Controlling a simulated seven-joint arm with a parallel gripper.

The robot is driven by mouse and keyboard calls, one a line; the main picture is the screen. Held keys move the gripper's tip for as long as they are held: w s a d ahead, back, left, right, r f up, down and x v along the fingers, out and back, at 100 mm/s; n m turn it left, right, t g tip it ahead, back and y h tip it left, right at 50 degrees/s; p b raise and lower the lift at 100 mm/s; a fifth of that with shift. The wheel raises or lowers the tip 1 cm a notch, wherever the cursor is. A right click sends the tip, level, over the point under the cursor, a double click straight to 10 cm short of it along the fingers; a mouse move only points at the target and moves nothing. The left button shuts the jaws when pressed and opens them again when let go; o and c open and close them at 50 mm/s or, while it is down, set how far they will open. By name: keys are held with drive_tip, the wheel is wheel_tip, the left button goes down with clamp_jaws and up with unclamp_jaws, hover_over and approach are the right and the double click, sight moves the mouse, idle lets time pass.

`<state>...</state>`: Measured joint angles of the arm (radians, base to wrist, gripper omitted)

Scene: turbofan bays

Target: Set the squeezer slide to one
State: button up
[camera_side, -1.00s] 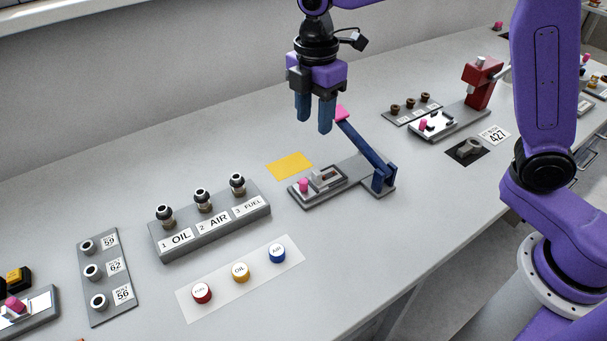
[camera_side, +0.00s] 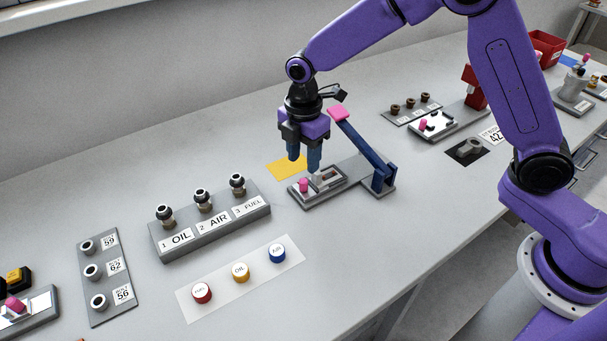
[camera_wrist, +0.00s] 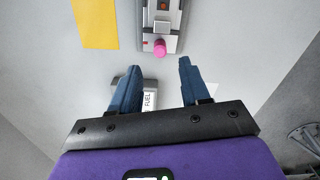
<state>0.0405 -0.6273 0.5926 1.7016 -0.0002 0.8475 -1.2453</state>
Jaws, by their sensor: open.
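The squeezer (camera_side: 346,182) is a grey base with a blue lever (camera_side: 365,146) raised at a slant, its pink grip (camera_side: 338,113) at the top. Its slide, with a pink knob (camera_side: 304,185), sits at the left end of the base. The knob also shows in the wrist view (camera_wrist: 160,47), just beyond my fingertips. My gripper (camera_side: 305,163) is open and empty, pointing down above the base's left end. In the wrist view its two blue fingers (camera_wrist: 157,78) are apart, with the knob between their lines. The slide's markings are too small to read.
A yellow sheet (camera_side: 287,168) lies behind the base. The block labelled OIL, AIR and FUEL (camera_side: 211,220) stands to the left. Red, yellow and blue caps lie on a pale strip (camera_side: 241,282) in front. A red press (camera_side: 475,88) stands to the right.

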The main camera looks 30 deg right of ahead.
sight(304, 180)
wheel_tip(304, 180, down, 6)
idle(0.4)
clamp_jaws()
